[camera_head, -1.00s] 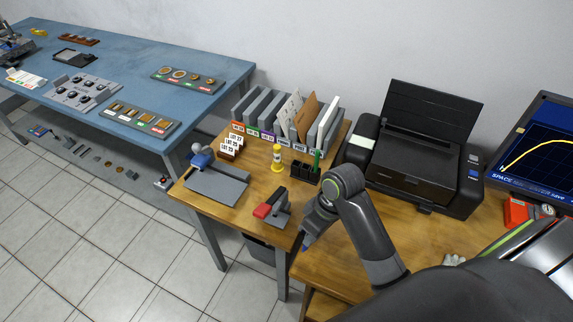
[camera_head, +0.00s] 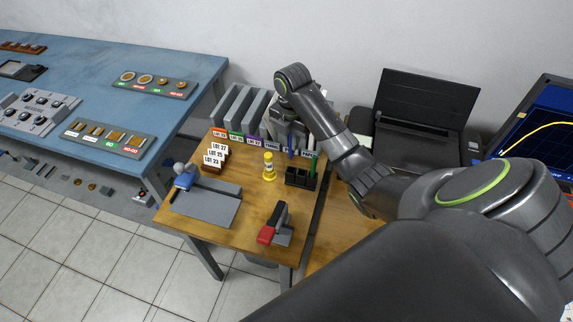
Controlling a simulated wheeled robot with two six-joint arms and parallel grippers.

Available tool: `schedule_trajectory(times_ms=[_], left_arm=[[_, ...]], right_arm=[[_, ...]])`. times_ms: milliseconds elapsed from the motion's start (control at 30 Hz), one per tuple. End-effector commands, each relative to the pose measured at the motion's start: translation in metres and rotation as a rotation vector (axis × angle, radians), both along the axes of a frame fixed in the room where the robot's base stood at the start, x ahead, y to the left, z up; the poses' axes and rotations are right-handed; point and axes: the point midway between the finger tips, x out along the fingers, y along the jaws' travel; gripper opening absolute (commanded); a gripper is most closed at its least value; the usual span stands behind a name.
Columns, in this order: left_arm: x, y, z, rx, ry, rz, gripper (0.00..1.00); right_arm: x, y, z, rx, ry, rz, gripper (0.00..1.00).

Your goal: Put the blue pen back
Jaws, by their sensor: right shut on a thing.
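The blue pen (camera_head: 291,142) is roughly upright below my right gripper (camera_head: 289,125), which is shut on it. The fingertips are partly hidden by the dark wrist. The pen's lower end shows just above and behind the black pen holder (camera_head: 299,179) in the picture; I cannot tell whether it touches it. A green pen (camera_head: 313,160) stands in the right part of the holder. My left gripper is not in view.
Grey upright files (camera_head: 240,108) with coloured labels stand behind the holder, partly hidden by my right arm. A black printer (camera_head: 420,130) is at right.

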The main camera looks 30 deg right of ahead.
Motion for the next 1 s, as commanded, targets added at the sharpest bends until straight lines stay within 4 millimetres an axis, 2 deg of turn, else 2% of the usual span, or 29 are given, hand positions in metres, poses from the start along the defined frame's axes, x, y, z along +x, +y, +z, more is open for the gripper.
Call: schedule_trajectory(times_ms=[167,500,633,767,1000], left_arm=[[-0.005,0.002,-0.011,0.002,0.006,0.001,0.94],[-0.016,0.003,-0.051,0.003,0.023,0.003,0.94],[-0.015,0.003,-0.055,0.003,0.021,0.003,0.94],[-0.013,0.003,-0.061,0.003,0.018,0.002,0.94],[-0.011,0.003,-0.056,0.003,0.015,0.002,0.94]], right_arm=[[0.001,-0.001,-0.010,0.000,-0.001,0.023,0.00],[0.001,-0.001,-0.049,0.000,-0.001,0.021,0.00],[0.001,-0.001,-0.057,0.000,-0.001,0.021,0.00],[0.000,0.000,-0.079,0.002,0.002,0.021,0.00],[0.000,-0.001,-0.099,0.000,0.000,0.021,0.00]])
